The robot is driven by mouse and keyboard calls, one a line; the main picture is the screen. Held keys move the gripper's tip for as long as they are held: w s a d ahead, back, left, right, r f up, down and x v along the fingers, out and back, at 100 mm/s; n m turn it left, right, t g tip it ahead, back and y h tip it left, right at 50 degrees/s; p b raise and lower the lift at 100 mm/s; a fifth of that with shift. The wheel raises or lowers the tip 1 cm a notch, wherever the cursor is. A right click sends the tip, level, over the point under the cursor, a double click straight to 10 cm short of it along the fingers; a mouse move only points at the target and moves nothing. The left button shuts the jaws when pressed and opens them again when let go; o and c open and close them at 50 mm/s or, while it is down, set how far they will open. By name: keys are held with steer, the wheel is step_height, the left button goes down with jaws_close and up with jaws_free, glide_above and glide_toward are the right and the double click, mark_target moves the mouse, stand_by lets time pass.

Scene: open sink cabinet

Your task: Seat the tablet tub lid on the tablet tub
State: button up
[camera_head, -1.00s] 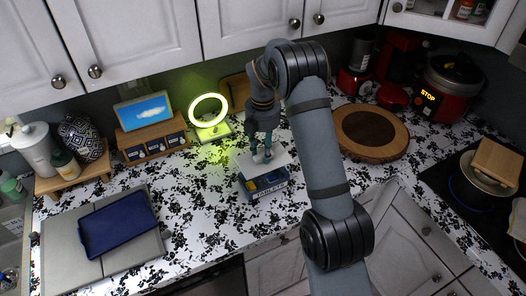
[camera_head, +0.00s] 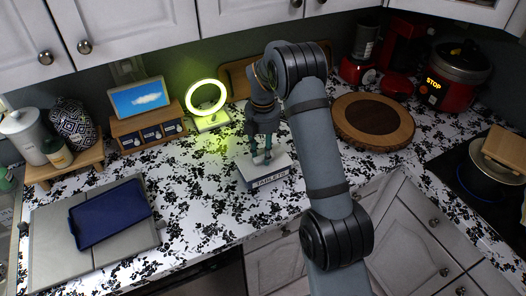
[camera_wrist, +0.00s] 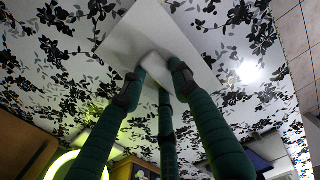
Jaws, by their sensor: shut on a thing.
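The tablet tub lid (camera_head: 280,164) is a pale flat rectangular plate with a small grip on top. It lies over the tablet tub (camera_head: 270,182), whose grey front with its dark lettered label shows below the lid's near edge. My gripper (camera_head: 261,157) points down, its fingers closed on the lid's grip. In the wrist view, the green fingers (camera_wrist: 155,70) meet at the white grip in the middle of the lid (camera_wrist: 125,38). The tub's inside is hidden by the lid. I cannot tell whether the lid's rim is fully down or a thin gap remains.
A lit ring lamp (camera_head: 207,97) and a small picture display (camera_head: 139,98) stand behind to the left. A blue tray (camera_head: 110,213) lies on a grey board at the left. A round wooden board (camera_head: 373,121) lies to the right. The counter around the tub is clear.

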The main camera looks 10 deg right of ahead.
steer(key=shift+f, duration=0.4)
stand_by(0.4)
steer(key=o, duration=0.9)
steer(key=shift+o, duration=0.8)
step_height(320, 180, up, 12)
step_height(320, 180, down, 12)
steer(key=shift+r, duration=0.2)
